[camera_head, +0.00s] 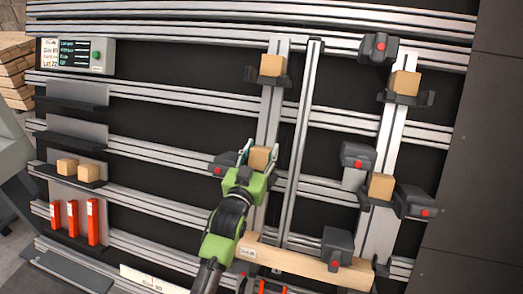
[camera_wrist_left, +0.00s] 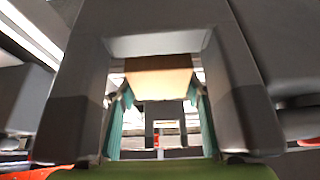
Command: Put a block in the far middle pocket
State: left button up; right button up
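My left gripper (camera_head: 260,152) reaches up from the bottom of the head view to the left upright of the gantry. Its fingers are on either side of a tan block (camera_head: 259,160), with no clear gap, so it looks shut on it. In the left wrist view the same block (camera_wrist_left: 158,80) fills the space between the teal finger pads. A pocket under this block is hidden by the gripper. Other blocks sit in dark holders: one high on the left upright (camera_head: 272,66), two on the right upright (camera_head: 404,84) (camera_head: 381,187). My right gripper is not in view.
Dark clamps with red buttons (camera_head: 379,47) (camera_head: 355,155) (camera_head: 415,201) (camera_head: 337,246) stand out from the rails. A wooden bar (camera_head: 305,263) crosses below. At the left are a shelf with two blocks (camera_head: 67,166) (camera_head: 89,173), red parts (camera_head: 73,218) and a control panel (camera_head: 78,54).

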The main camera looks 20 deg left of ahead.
pick_arm(q)
jog(key=shift+o, duration=0.6)
jog(key=shift+s+f+g, duration=0.15)
jog(key=shift+f+g, duration=0.35)
jog(key=shift+f, duration=1.3)
jog(key=shift+t, duration=0.4)
jog(key=r, duration=1.3)
jog(key=shift+w+d+r, duration=0.15)
jog(key=shift+w+r, duration=0.05)
jog(key=shift+r, duration=0.05)
jog(key=shift+s, duration=0.1)
